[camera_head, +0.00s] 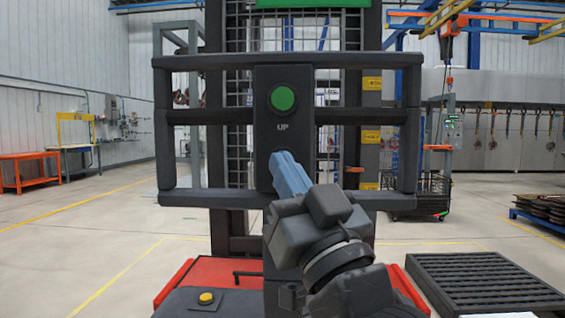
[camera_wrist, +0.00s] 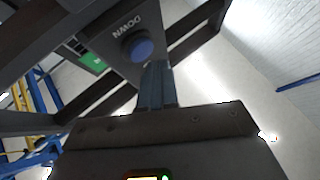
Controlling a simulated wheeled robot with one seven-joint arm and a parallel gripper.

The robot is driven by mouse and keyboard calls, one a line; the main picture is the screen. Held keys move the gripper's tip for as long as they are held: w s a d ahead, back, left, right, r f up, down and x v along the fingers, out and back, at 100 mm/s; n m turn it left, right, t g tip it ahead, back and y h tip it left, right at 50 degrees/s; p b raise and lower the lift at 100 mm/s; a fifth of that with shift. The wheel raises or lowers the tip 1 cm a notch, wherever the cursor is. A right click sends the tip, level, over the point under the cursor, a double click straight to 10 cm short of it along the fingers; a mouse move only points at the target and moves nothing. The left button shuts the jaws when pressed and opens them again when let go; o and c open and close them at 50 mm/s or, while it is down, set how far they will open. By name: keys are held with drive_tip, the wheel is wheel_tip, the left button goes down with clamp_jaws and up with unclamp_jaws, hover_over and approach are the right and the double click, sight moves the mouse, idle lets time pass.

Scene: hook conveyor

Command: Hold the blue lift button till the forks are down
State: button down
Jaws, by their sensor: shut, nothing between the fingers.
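The blue lift button (camera_wrist: 137,47) shows in the wrist view, round, on a dark panel with the word DOWN beside it. In the head view it is hidden behind my gripper (camera_head: 281,160). My gripper's blue-grey fingers are shut together and empty, pointing at the lower part of the control panel (camera_head: 284,76). In the wrist view the fingertips (camera_wrist: 155,66) reach the button's lower edge. I cannot tell whether they touch it or press it in. The lift's forks cannot be made out.
A green button (camera_head: 283,98) marked UP sits higher on the panel. A dark railing (camera_head: 180,61) frames the panel. The lift's red base (camera_head: 186,283) is below, with a yellow button (camera_head: 206,297) on a dark box. A slatted dark platform (camera_head: 487,284) lies at right. Floor at left is clear.

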idle(0.7)
drive_tip(key=shift+w, duration=0.4)
drive_tip(key=shift+w+b, duration=0.45)
drive_tip(key=shift+b, duration=0.05)
idle(0.5)
drive_tip(key=shift+s, duration=0.2)
idle(1.9)
drive_tip(key=shift+s+p, duration=0.35)
drive_tip(key=shift+s, duration=0.3)
drive_tip(key=s+p, duration=0.2)
drive_tip(key=s, duration=0.3)
drive_tip(key=shift+a, duration=0.1)
idle(0.7)
